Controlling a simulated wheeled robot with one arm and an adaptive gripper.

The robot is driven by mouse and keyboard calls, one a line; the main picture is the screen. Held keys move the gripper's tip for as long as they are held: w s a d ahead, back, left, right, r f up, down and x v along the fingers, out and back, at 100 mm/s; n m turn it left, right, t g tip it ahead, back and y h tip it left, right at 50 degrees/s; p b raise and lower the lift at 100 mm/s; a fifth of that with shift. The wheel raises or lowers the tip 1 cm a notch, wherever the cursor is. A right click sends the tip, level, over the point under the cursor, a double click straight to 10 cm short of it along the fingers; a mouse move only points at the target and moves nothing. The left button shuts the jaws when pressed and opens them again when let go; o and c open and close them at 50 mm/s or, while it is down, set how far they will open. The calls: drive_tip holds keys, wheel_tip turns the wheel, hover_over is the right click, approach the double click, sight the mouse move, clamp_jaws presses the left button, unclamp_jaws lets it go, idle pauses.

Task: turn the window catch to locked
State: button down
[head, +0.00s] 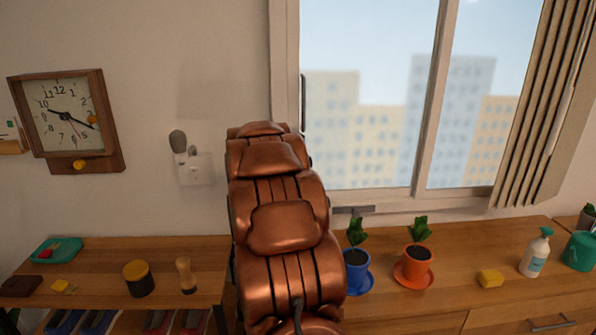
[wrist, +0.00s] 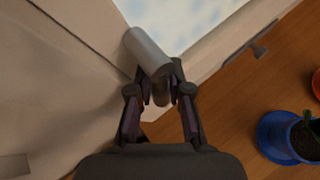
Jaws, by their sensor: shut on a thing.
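The finger contact is partly hidden by the lever's end. I cannot read the catch's locked or unlocked mark.
A grey metal fitting (head: 353,210) sits on the sill. Below it stand a blue potted plant (head: 356,272) and an orange one (head: 413,272). A wall clock (head: 68,115) hangs left.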

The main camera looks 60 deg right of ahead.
drive_tip(key=c, duration=1.3)
unclamp_jaws()
drive_tip(key=shift+c, duration=0.2)
drive_tip(key=v, duration=1.2)
drive_tip(key=shift+s, duration=0.1)
